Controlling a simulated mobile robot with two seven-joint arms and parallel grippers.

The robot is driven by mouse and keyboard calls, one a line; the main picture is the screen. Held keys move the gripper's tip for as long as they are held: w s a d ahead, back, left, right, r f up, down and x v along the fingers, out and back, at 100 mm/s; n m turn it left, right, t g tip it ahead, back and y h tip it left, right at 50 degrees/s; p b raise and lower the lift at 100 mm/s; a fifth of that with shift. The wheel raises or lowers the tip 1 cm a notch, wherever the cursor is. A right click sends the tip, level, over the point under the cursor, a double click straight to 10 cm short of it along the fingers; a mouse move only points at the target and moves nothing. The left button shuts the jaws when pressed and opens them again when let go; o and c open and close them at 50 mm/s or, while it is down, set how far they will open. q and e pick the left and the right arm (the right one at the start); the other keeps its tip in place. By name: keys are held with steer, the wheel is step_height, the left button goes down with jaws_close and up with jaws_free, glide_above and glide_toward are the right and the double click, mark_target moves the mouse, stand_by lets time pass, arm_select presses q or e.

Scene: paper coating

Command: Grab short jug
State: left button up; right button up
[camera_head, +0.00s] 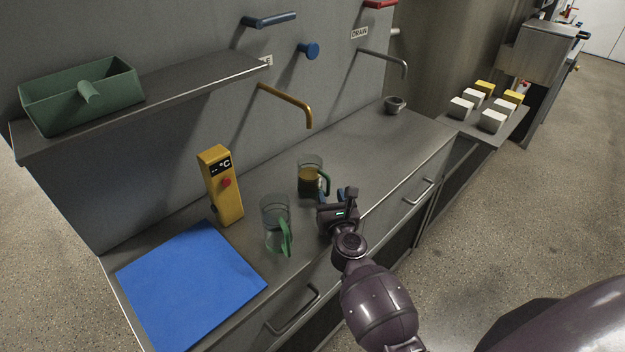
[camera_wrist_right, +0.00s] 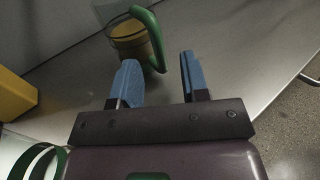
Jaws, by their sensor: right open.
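The short jug (camera_head: 310,178) is clear with a green handle and holds yellow liquid. It stands upright on the metal counter, just beyond my right gripper (camera_head: 335,200). In the right wrist view the jug (camera_wrist_right: 128,38) is ahead of the open, empty blue fingers of my right gripper (camera_wrist_right: 163,80), with its green handle towards them. The fingers look apart from the handle. A taller clear jug (camera_head: 273,222) with a green handle stands nearer, left of my right gripper. My left gripper is in neither view.
A yellow temperature device (camera_head: 222,185) stands left of the jugs. A blue sheet (camera_head: 190,285) lies at the counter's near left. A yellow tap (camera_head: 290,100) reaches over the counter behind the short jug. A small grey bowl (camera_head: 395,104) sits far right, with clear counter before it.

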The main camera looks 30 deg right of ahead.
mark_target(329, 190)
steer(key=shift+x, duration=2)
steer(key=shift+s, duration=0.1)
jaws_close()
